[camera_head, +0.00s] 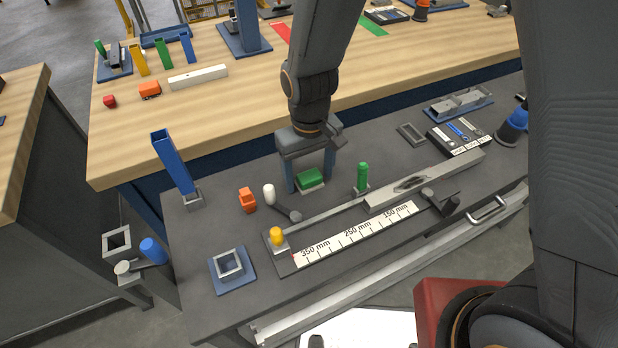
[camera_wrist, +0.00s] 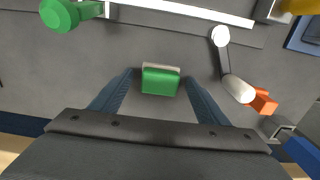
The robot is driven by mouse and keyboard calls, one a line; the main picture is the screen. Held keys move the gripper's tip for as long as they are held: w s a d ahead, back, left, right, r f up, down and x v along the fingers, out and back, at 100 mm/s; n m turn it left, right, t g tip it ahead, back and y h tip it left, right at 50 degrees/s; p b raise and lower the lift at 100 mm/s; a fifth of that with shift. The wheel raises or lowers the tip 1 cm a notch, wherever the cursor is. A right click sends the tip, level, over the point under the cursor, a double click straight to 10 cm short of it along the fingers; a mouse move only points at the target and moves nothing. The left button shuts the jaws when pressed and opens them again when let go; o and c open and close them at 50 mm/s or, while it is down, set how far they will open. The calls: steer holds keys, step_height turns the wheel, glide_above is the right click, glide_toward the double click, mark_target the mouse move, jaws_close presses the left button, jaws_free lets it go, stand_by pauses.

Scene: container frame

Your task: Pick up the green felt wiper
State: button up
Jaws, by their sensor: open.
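The green felt wiper (camera_head: 312,179) is a small green block with a pale layer along one side, lying on the dark grey bench top. My gripper (camera_head: 307,188) is above it with its two blue fingers open, one on each side of the wiper. In the wrist view the wiper (camera_wrist: 160,80) lies between the fingertips of my gripper (camera_wrist: 157,78), with a gap visible on both sides. Nothing is held. Whether the fingertips touch the bench is hard to tell.
A green knob (camera_head: 362,177) on the measuring rail stands right of the wiper. A white-ended grey lever (camera_head: 270,193) and an orange block (camera_head: 247,200) lie to the left. The ruler (camera_head: 355,234) is in front. Bare bench lies behind the wiper.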

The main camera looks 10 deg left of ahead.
mark_target(309, 176)
steer(key=c, duration=1.1)
steer(key=shift+c, duration=0.2)
steer(key=shift+r, duration=0.1)
step_height(309, 176, up, 10)
steer(key=b, duration=0.2)
steer(key=o, duration=0.5)
steer(key=c, duration=0.4)
